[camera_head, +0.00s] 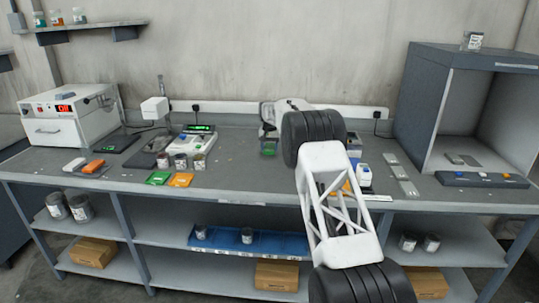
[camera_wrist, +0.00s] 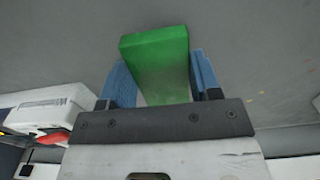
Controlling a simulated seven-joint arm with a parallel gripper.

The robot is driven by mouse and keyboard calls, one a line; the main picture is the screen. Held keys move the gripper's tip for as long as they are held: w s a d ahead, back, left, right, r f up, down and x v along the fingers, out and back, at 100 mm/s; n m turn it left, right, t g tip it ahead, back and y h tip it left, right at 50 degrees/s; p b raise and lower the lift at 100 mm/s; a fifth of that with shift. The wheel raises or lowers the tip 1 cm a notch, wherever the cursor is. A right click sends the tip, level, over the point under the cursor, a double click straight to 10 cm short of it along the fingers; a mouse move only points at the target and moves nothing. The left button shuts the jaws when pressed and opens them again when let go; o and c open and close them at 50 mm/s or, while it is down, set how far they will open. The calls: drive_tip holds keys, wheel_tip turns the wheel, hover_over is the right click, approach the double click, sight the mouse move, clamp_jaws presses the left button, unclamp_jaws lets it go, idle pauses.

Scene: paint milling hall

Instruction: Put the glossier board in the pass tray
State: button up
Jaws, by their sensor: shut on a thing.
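My gripper (camera_wrist: 163,78) is shut on a green block-like thing (camera_wrist: 157,60), held between its two blue fingers in the wrist view. In the head view my gripper (camera_head: 268,132) is above the bench, left of my arm, with green showing at its tip. Whether the held thing is a board is unclear. Several flat grey pieces that may be boards (camera_head: 400,172) lie on the bench right of my arm. A flat green piece (camera_head: 158,178) and a flat orange piece (camera_head: 181,180) lie at the front left; whether either is the pass tray is unclear. Gloss cannot be judged.
Small jars (camera_head: 181,161) and a scale (camera_head: 194,142) stand left of my gripper. A white oven-like box (camera_head: 55,134) is at the far left. A grey booth (camera_head: 424,105) with a button strip (camera_head: 482,180) stands at the right. My arm hides part of the middle bench.

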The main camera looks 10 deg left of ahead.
sight(270, 148)
drive_tip(key=shift+f, duration=1.75)
drive_tip(key=shift+f, duration=0.15)
drive_tip(key=o, duration=1)
wheel_tip(270, 148, up, 12)
drive_tip(key=shift+r, duration=0.15)
drive_tip(key=shift+r, duration=0.1)
